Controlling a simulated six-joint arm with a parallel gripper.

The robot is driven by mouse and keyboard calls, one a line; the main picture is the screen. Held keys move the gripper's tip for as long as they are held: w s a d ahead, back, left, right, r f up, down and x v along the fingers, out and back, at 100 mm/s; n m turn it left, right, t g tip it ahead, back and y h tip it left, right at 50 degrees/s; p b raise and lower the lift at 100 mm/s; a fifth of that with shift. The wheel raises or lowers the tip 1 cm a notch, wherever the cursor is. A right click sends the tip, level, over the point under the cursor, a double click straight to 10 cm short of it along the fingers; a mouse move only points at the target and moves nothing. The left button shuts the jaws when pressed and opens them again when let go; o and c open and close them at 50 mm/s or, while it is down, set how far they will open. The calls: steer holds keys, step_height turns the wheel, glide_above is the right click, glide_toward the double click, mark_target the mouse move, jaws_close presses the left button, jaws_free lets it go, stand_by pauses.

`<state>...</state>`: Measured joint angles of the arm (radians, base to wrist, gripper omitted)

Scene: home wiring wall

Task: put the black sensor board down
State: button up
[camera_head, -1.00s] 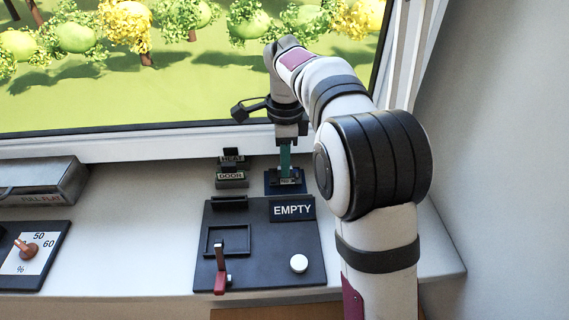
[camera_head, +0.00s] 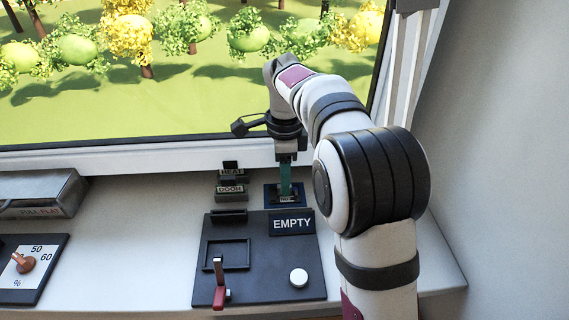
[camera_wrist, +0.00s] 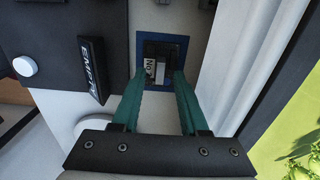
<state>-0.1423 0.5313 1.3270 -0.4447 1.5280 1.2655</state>
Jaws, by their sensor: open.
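The black sensor board (camera_head: 289,199) is a small dark block with a pale label, on the blue pad (camera_head: 270,189) behind the dark panel. In the wrist view the board (camera_wrist: 158,50) lies inside the border of the blue pad (camera_wrist: 184,45), with part of a label reading "No". My gripper (camera_head: 285,193) points down at the board. In the wrist view its two green fingers (camera_wrist: 159,73) are apart, one on each side of the board's near end. The gripper is open. I cannot tell whether a finger touches the board.
The dark panel (camera_head: 258,262) has an "EMPTY" sign (camera_head: 292,224), a red-handled lever (camera_head: 219,285) and a white knob (camera_head: 298,278). Blocks labelled HEAT (camera_head: 232,172) and DOOR (camera_head: 230,189) stand left of the pad. The window frame (camera_head: 120,160) is close behind.

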step_height(320, 180, up, 10)
steer(key=s+d+n, duration=0.3)
steer(key=s+n, duration=0.3)
steer(key=s, duration=0.8)
steer(key=s+f+n+y, duration=0.1)
steer(key=s+f+n, duration=0.2)
steer(key=s, duration=0.6)
steer(key=s+f+n, duration=0.3)
steer(key=s+f, duration=0.5)
steer(key=s, duration=0.1)
steer(key=shift+y, duration=0.4)
